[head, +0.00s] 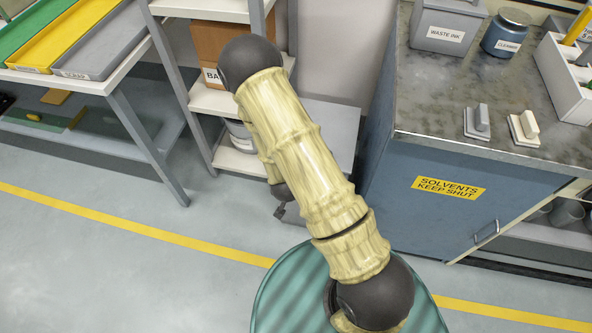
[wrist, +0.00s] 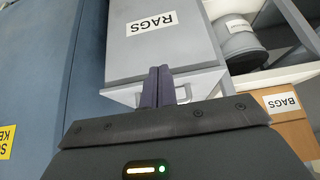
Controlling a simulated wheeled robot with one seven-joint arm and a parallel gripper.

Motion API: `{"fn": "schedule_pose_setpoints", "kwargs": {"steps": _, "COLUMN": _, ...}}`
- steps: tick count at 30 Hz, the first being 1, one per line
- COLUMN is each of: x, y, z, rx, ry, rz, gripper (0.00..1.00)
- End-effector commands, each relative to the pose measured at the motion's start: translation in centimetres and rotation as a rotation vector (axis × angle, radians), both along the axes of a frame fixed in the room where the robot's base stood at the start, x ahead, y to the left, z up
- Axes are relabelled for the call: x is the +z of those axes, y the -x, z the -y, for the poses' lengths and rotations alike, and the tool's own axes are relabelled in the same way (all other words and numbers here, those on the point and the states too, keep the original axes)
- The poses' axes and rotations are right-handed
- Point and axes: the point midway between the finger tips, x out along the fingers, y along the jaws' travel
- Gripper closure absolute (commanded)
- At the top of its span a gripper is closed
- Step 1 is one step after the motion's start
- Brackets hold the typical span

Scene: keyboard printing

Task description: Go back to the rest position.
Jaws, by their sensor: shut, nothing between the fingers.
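My gripper (wrist: 159,72) shows in the wrist view with its two dark fingers together and nothing between them. Its tips overlap the view of a grey box labelled RAGS (wrist: 122,62); I cannot tell whether they touch it. In the head view my arm runs from the bottom right up to a dark joint at upper left and folds back down. The gripper is mostly hidden behind the arm there.
A blue solvents cabinet (head: 400,210) stands on the right, with a waste ink box (head: 445,42) and a cleaner jar (head: 505,30) on top. A shelf rack (head: 240,165) and a table with trays (head: 100,80) are on the left. Open floor (head: 130,270) lies at lower left.

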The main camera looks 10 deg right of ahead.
Motion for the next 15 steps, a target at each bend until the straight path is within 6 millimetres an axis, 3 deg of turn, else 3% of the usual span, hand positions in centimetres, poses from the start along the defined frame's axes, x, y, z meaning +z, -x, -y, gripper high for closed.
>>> {"fn": "schedule_pose_setpoints", "kwargs": {"steps": 10, "x": 0.4, "y": -0.1, "z": -0.1, "rx": 0.003, "ry": -0.007, "rz": -0.004, "gripper": 1.0}}
{"fn": "schedule_pose_setpoints", "kwargs": {"steps": 15, "x": 2.9, "y": -0.5, "z": -0.6, "rx": 0.026, "ry": -0.05, "rz": -0.037, "gripper": 1.0}}
